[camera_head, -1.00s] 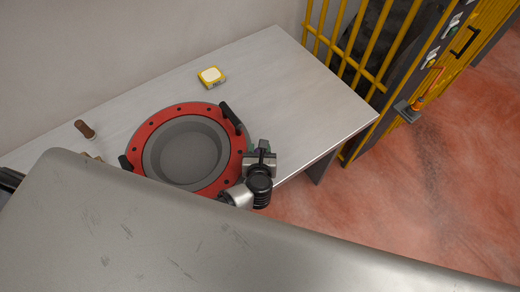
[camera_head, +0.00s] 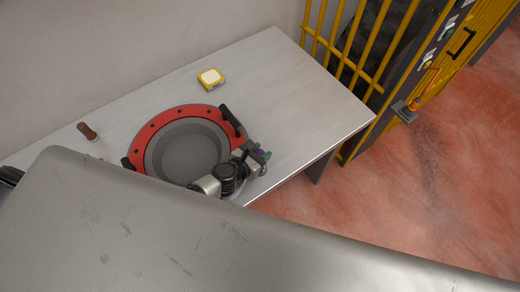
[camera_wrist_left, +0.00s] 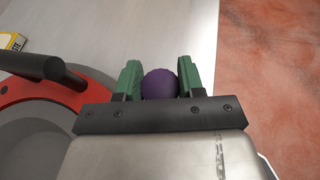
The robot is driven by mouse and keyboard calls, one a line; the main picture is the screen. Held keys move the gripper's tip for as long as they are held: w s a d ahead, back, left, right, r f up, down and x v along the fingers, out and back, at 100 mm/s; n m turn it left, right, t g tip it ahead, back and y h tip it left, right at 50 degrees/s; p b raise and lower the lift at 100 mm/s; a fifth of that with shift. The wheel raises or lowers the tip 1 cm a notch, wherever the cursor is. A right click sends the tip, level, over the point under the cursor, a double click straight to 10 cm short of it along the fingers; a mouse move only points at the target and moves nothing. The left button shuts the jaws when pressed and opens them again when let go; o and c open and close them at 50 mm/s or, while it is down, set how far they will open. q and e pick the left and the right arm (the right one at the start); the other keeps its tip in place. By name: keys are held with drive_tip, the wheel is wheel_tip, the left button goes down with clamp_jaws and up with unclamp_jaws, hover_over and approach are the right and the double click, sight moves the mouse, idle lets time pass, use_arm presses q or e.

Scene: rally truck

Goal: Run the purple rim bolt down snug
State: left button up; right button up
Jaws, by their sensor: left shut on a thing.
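My left gripper (camera_head: 262,155) is shut on a purple round-headed piece, which I take for the rim bolt (camera_wrist_left: 160,84). Its green fingers (camera_wrist_left: 131,80) flank the purple head in the left wrist view. The red rim ring (camera_head: 158,127), with dark holes and two black handles, lies around a grey round dish (camera_head: 185,150) on the table. The gripper is at the ring's right side, over or near its outer edge. The bolt's lower end is hidden, so I cannot tell whether it sits in a hole. My right gripper is not in view.
A yellow-and-white box (camera_head: 211,79) lies at the back, and a brown-handled item (camera_head: 88,131) at the left. A yellow barred frame (camera_head: 345,50) stands beyond the right end. Reddish floor lies to the right.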

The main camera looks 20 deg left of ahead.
use_arm(q)
drive_tip(key=m+g+h, duration=0.1)
drive_tip(key=m+h, duration=0.1)
drive_tip(key=shift+a+m+g+h, duration=0.1)
drive_tip(key=shift+m+g+h, duration=0.2)
drive_tip(key=shift+m+h, duration=0.1)
drive_tip(key=m+g+h+b, duration=0.2)
drive_tip(key=shift+f+m, duration=0.15)
drive_tip(key=shift+m, duration=0.25)
drive_tip(key=m+g+h+b, duration=0.1)
drive_tip(key=m+g+b, duration=0.1)
drive_tip(key=m+g+h+b, duration=0.2)
drive_tip(key=g, duration=0.1)
drive_tip(key=shift+d+m, duration=0.2)
drive_tip(key=shift+m, duration=0.2)
drive_tip(key=shift+s+r+m+g+b, duration=0.1)
drive_tip(key=shift+r+m+g+b, duration=0.1)
drive_tip(key=shift+m+g+b, duration=0.65)
drive_tip(key=shift+g, duration=0.35)
drive_tip(key=shift+r+m, duration=0.15)
drive_tip(key=shift+m, duration=0.1)
drive_tip(key=o, duration=0.9)
drive_tip(key=shift+s, duration=0.1)
